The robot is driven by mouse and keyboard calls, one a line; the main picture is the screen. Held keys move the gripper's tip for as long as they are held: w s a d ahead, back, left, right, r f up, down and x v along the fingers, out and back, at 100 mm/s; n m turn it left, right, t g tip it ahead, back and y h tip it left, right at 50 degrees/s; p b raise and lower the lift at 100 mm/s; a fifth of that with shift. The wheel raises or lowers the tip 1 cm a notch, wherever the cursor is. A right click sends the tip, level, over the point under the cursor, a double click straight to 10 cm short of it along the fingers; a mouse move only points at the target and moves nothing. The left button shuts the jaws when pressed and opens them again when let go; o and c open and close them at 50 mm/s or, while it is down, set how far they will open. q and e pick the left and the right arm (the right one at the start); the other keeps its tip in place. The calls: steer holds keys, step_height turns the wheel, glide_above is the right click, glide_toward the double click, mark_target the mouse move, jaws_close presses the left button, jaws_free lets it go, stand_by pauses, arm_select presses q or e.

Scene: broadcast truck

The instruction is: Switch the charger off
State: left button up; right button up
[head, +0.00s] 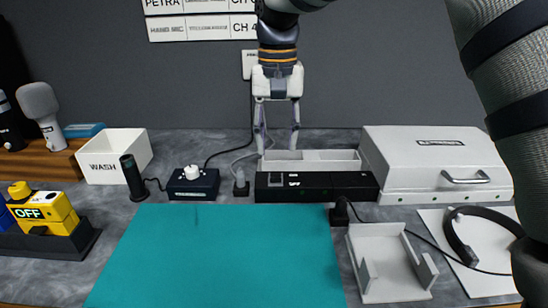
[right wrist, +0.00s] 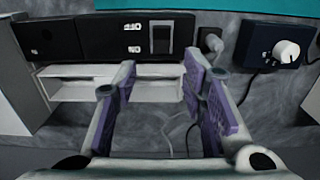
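The charger is most likely the long black box (head: 340,186) behind the teal mat, with small white ON and OFF labels. Its switch (head: 276,181) is near the left end of the box. In the right wrist view the box (right wrist: 80,40) is seen from the other side, with the rocker switch (right wrist: 161,39) beside the labels. I cannot tell which way the rocker is tipped. My right gripper (head: 278,150) points down behind the box's left part, fingers apart and empty, not touching the switch. In the right wrist view its purple-padded fingers (right wrist: 158,65) are spread. My left gripper is not in view.
A white divided tray (head: 312,161) stands right behind the box. A plug (head: 241,187) and a dark blue knob box (head: 193,184) are to its left. A white case (head: 435,160) is to its right. The teal mat (head: 220,255) in front is clear.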

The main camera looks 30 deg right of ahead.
mark_target(276, 172)
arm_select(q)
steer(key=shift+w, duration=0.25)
arm_select(e)
steer(key=f, duration=0.6)
steer(key=shift+w, duration=0.2)
steer(key=shift+r, duration=0.1)
jaws_close()
steer(key=shift+s+a+r+t+h+p, duration=0.15)
steer(key=shift+s+r+t+h+p, duration=0.25)
steer(key=shift+t, duration=0.2)
steer(key=shift+f+t, duration=0.1)
steer(key=shift+t, duration=0.3)
steer(key=shift+a+f+t+h, duration=0.1)
steer(key=shift+f+t+h, duration=0.15)
steer(key=shift+h, duration=0.25)
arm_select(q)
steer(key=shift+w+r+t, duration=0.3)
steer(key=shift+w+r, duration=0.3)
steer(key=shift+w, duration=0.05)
arm_select(e)
steer(key=shift+s+a+r+t+h, duration=0.15)
steer(key=shift+t+h, duration=0.15)
steer(key=shift+t, duration=0.45)
jaws_free()
